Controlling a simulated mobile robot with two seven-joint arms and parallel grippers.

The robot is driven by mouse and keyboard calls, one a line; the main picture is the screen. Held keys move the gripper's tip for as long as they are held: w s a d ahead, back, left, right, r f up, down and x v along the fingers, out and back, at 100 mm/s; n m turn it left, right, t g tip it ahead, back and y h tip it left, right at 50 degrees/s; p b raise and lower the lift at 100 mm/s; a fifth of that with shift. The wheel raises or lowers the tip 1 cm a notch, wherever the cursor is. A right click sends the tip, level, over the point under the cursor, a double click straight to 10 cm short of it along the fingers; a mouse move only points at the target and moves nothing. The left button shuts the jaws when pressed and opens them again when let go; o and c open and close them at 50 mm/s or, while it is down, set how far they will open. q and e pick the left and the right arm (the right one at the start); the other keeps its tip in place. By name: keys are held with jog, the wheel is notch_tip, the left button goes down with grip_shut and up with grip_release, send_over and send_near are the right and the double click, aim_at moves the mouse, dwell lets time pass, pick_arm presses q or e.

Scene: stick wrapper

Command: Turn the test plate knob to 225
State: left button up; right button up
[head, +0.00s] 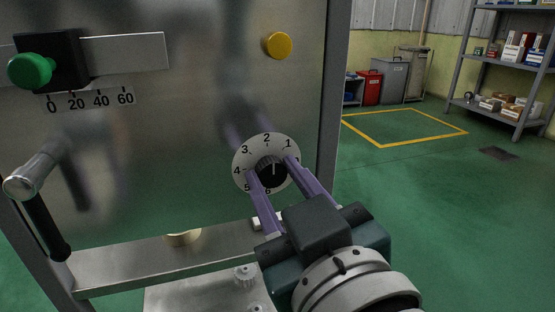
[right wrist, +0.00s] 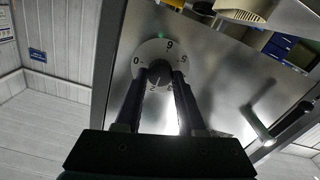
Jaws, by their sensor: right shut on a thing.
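The test plate knob (head: 272,176) is black with a pale pointer line that stands roughly upright, near the 1–2 side of the dial. It sits in a round white dial (head: 240,161) with black numbers, on a metal panel. My right gripper (head: 270,166) has its two purple fingers on either side of the knob and is shut on it. In the right wrist view the dial (right wrist: 150,50) appears turned over, with the knob (right wrist: 158,70) between the dark fingers (right wrist: 157,78). The fingers hide parts of the dial. My left gripper is out of view.
The metal panel (head: 190,130) carries a yellow button (head: 277,45), a green knob (head: 30,69) by a 0–60 scale (head: 91,99), and a lever with a black grip (head: 45,225) at the left. A metal ledge (head: 150,268) runs below. Open green floor lies at the right.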

grip_shut()
jog(key=n, duration=0.6)
jog(key=shift+a, duration=0.1)
jog(key=n, duration=0.4)
jog(key=shift+f, duration=0.1)
jog(key=n, duration=0.3)
jog(key=shift+n, duration=0.4)
jog(key=n, duration=0.6)
jog(key=n+p, duration=0.1)
jog(key=n, duration=0.2)
jog(key=shift+f+n, duration=0.1)
jog(key=shift+n, duration=0.3)
jog(key=shift+n+p, duration=0.35)
jog(key=shift+n, duration=1.15)
